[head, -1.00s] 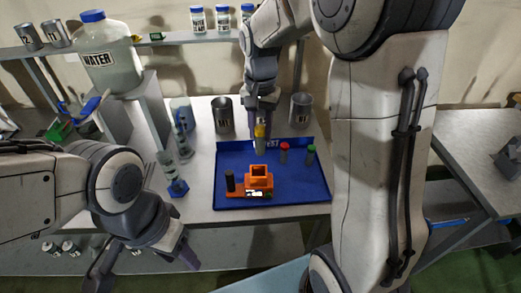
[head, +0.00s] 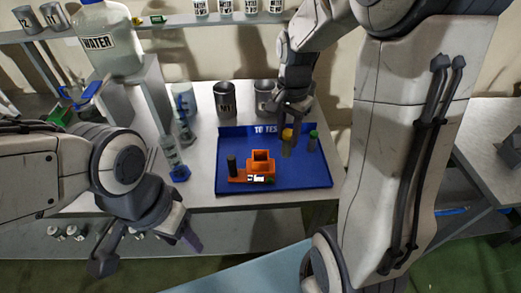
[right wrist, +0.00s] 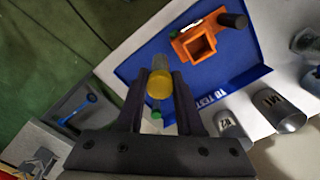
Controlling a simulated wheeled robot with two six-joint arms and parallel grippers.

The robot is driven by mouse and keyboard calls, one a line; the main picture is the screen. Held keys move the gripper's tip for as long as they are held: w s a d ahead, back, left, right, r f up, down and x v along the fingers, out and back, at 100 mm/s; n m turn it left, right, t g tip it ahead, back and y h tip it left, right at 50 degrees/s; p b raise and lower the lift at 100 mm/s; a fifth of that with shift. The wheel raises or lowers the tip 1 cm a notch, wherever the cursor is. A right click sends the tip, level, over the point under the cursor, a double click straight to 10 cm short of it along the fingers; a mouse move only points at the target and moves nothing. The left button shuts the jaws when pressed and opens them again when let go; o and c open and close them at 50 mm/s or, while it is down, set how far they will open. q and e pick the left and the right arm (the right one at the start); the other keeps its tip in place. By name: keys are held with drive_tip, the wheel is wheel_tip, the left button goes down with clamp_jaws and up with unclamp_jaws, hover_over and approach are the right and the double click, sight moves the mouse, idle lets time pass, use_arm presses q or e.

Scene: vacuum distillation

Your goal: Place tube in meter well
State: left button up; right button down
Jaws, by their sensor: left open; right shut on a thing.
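The tube with a yellow cap (head: 288,134) hangs upright in my right gripper (head: 290,118), over the right part of the blue tray. In the right wrist view the yellow cap (right wrist: 159,84) sits between the fingers of the gripper (right wrist: 160,92). The orange meter (head: 261,167) stands on the tray, left of the held tube; its square well (right wrist: 200,44) looks empty in the right wrist view. A green-capped tube (head: 313,138) stands to the right. The red-capped tube is hidden in the head view. My left gripper (head: 150,250) is open and empty, at the lower left.
The blue tray (head: 300,178) lies on the grey table. Metal cans (head: 224,98) stand behind it. A water jug (head: 105,40) is on a raised stand at the back left.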

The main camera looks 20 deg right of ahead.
drive_tip(key=w+a+f+p, duration=0.1)
drive_tip(key=f, duration=0.1)
drive_tip(key=w+a+f, duration=0.2)
drive_tip(key=f, duration=0.1)
drive_tip(key=w+a+f+p, duration=0.1)
drive_tip(key=w+a+f, duration=0.1)
drive_tip(key=f, duration=0.1)
drive_tip(key=shift+w+a+f+p, duration=0.1)
drive_tip(key=shift+w+a+p, duration=0.05)
drive_tip(key=shift+w+p, duration=0.15)
drive_tip(key=shift+f, duration=0.2)
drive_tip(key=shift+f, duration=0.2)
drive_tip(key=c, duration=0.5)
unclamp_jaws()
drive_tip(key=shift+c, duration=0.2)
drive_tip(key=shift+r, duration=0.15)
